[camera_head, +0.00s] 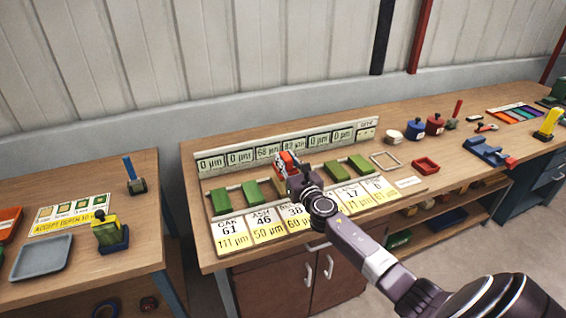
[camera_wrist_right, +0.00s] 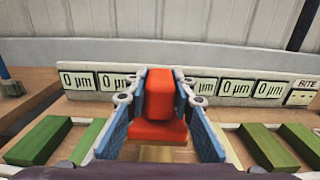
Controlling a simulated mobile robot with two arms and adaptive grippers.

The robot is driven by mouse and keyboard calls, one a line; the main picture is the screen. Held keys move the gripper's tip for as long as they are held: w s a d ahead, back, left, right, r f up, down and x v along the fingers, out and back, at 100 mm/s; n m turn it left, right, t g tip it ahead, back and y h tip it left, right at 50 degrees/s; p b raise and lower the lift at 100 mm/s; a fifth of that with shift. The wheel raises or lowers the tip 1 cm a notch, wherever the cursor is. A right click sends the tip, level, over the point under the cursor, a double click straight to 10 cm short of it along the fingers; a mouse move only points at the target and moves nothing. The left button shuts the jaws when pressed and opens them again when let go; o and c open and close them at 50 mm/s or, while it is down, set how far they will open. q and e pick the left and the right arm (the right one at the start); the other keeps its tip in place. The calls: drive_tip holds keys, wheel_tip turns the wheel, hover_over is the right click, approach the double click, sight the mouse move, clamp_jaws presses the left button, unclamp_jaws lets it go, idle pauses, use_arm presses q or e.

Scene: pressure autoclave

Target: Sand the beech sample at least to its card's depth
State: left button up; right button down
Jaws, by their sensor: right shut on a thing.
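My right gripper (camera_head: 290,178) is shut on a red block (camera_head: 285,160) with a wider red base. In the right wrist view the blue finger pads clasp the red block (camera_wrist_right: 160,95) from both sides. Its base sits over a pale wood-coloured strip (camera_wrist_right: 165,154) in the middle of the row; I cannot tell if they touch. Cards (camera_head: 228,231) along the front carry names and depths. The one below the gripper starts with B and reads 38 and 60 µm; the arm hides part of it. The display strip (camera_head: 212,162) behind shows about 68 and 82 in the middle, zeros elsewhere.
Green blocks (camera_head: 252,192) lie on both sides of the gripper. A separate left table holds a grey tray (camera_head: 41,257) and a yellow-and-blue tool (camera_head: 109,233).

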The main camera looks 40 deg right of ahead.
drive_tip(key=shift+r+p, duration=0.35)
drive_tip(key=shift+r, duration=0.4)
drive_tip(key=shift+a+r, duration=0.1)
use_arm(q)
drive_tip(key=shift+s+a+r, duration=0.25)
drive_tip(key=shift+a+r, duration=0.2)
drive_tip(key=shift+r, duration=0.05)
drive_tip(key=shift+d, duration=0.3)
